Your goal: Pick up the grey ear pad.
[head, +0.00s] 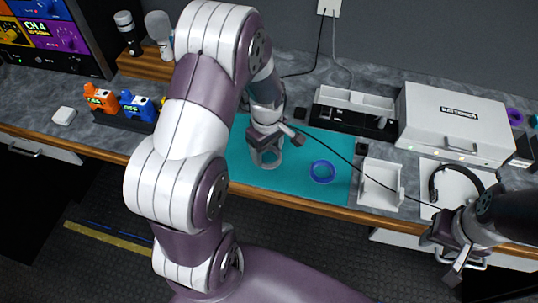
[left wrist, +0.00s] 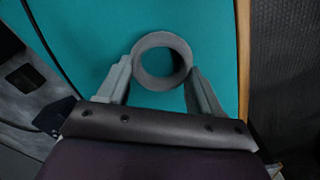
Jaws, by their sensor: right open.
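The grey ear pad (head: 267,160) is a ring at the left half of the teal mat (head: 300,185). It also shows in the left wrist view (left wrist: 140,77), between the fingers of my left gripper (left wrist: 160,84). One fingertip sits against each side of the ring, with no clear gap. In the head view my left gripper (head: 266,141) points down right over the ring. I cannot tell whether the ring is off the mat. My right gripper (head: 450,255) is open and empty at the lower right, in front of the desk edge.
A blue ring (head: 322,171) lies on the mat to the right. A white holder (head: 380,184), a headset (head: 440,185) and a white battery case (head: 455,122) stand further right. Orange and blue radios (head: 138,105) stand at left. A black cable crosses the mat.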

